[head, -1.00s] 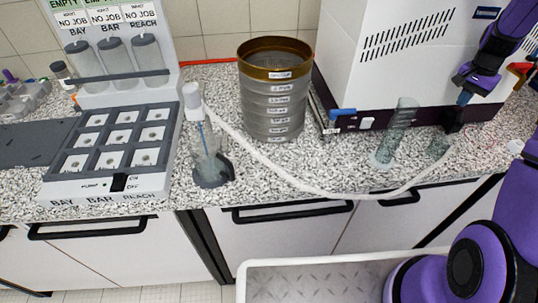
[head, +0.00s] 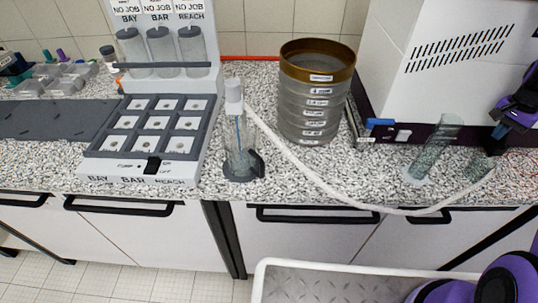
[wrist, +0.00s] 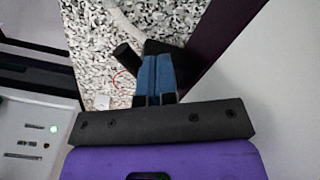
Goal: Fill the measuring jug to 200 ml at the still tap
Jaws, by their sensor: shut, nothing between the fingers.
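A clear vessel (head: 238,160) with a dark base and a dark part at its right side stands on the counter, under a white capped head with a thin blue line inside. A pale hose (head: 330,186) runs from near that head across to the right. A small clear cup (head: 480,168) stands near the hose's right end. I cannot tell which vessel is the measuring jug, nor read any level. My gripper (wrist: 157,76) is shut and empty, its blue fingers together in the wrist view beside a black part (wrist: 127,57). In the head view my purple wrist is at the right edge.
A tall clear cylinder (head: 437,145) stands left of the cup. A sieve stack (head: 315,98) with a brown rim stands mid-counter. A white machine (head: 450,60) fills the back right. A grey slotted rack (head: 150,130) is at left. A white-rimmed tray (head: 340,268) is in front.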

